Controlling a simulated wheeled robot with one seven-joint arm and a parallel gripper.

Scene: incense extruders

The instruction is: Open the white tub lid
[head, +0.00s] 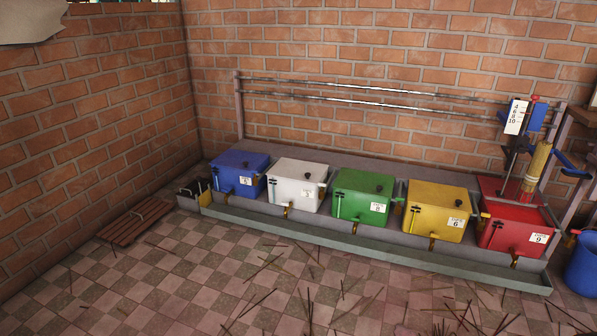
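The white tub (295,194) stands second from the left in a row of coloured tubs against the brick wall. Its white lid (300,169) lies flat on top and looks closed, with a small dark knob (308,176) near its middle. A small label (307,194) is on its front, too small to read surely. My gripper is not in view.
A blue tub (232,183) is to the left, and green (350,208), yellow (430,222) and red (505,236) tubs are to the right. A grey trough (380,253) runs along the front. Thin sticks litter the tiled floor (190,270). A wooden grate (140,222) lies left.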

